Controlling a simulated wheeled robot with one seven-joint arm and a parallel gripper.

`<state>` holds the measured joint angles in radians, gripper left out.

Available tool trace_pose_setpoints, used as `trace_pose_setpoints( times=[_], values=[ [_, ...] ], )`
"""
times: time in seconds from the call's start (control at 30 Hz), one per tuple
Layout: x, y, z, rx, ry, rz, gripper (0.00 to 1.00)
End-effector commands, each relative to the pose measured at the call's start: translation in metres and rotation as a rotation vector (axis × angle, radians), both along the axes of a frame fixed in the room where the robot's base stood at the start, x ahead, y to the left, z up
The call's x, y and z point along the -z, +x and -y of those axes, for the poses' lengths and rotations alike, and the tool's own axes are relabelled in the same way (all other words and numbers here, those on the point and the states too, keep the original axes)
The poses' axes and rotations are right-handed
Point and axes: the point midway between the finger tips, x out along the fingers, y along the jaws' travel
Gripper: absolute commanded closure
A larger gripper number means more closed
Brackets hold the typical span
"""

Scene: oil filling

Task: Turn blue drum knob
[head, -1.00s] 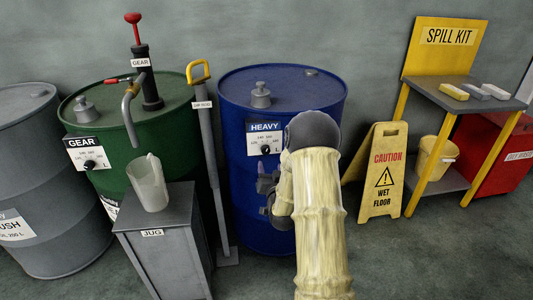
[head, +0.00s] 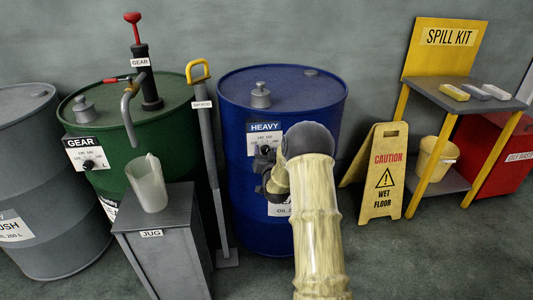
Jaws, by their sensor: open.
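The blue drum (head: 235,130) stands at centre with a white and blue HEAVY label (head: 264,127) on its front. Its small black knob (head: 265,149) sits on the lower part of that label, partly covered by my gripper. My gripper (head: 262,162) is open and stands right at the knob, in front of the drum's upper side. Its dark fingers overlap the label's lower edge. I cannot tell whether the fingers touch the knob or are around it. My pale-sleeved arm hides the drum's lower right.
A yellow-handled dip rod (head: 208,140) stands close left of the blue drum. Left of that are a jug (head: 148,184) on a grey stand (head: 170,230) and the green GEAR drum (head: 75,120). A yellow wet-floor sign (head: 384,175) stands right of my arm.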

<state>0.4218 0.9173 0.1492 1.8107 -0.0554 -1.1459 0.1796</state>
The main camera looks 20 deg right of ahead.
Motion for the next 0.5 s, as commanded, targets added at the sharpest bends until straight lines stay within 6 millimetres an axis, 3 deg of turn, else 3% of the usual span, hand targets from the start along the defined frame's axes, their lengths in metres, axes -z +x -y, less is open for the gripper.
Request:
trace_pose_setpoints(
  times=[0.03,0.27,0.5],
  values=[
    [0.0000,-0.0001,0.0000,0.000,0.000,0.000,0.46],
    [-0.0001,-0.0002,0.0001,0.000,0.000,0.000,0.91],
    [0.0001,-0.0003,0.0000,0.000,-0.010,-0.002,0.91]
  ],
)
